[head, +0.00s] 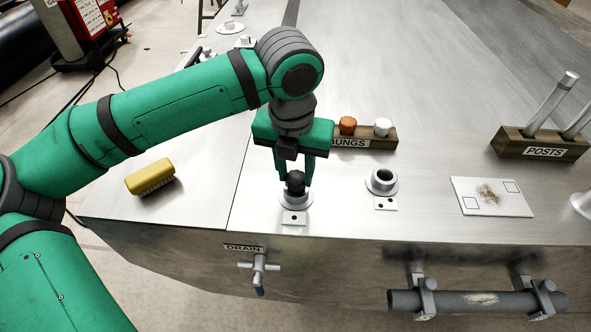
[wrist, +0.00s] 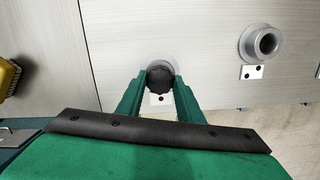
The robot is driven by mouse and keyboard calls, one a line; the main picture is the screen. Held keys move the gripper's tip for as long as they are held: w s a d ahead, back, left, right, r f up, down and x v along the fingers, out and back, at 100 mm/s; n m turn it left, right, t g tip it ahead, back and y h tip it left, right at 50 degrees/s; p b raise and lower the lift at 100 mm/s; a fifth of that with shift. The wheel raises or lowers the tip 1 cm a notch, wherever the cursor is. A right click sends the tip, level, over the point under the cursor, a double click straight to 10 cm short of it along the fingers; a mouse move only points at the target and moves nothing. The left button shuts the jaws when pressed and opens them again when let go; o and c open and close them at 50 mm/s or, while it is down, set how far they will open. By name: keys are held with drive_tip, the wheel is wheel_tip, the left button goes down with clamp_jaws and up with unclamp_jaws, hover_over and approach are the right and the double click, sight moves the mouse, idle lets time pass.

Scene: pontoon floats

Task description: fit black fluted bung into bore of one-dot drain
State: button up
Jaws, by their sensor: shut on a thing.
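The black fluted bung (head: 295,183) is between the fingers of my gripper (head: 296,180), which is shut on it. In the wrist view the bung (wrist: 160,76) shows its dark ridged top between the two green fingertips (wrist: 159,84). It is upright, at the left drain (head: 285,200), whose pale round flange shows around its foot. The plate (head: 293,218) before this drain shows one dot. The bung's lower end and the bore are hidden, so I cannot tell how deep it sits.
A second drain (head: 381,181) with an open bore stands to the right; its plate (wrist: 252,72) shows two dots. Behind are the bungs rack (head: 372,140) with an orange and a white bung. A yellow brush (head: 150,177) lies left; the posts rack (head: 540,146) stands right.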

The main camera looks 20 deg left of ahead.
sight(293, 183)
drive_tip(key=o, duration=1.1)
drive_tip(key=shift+f, duration=0.1)
drive_tip(key=shift+c, duration=0.2)
wheel_tip(293, 183, up, 12)
drive_tip(key=s, duration=0.1)
drive_tip(key=shift+s, duration=0.25)
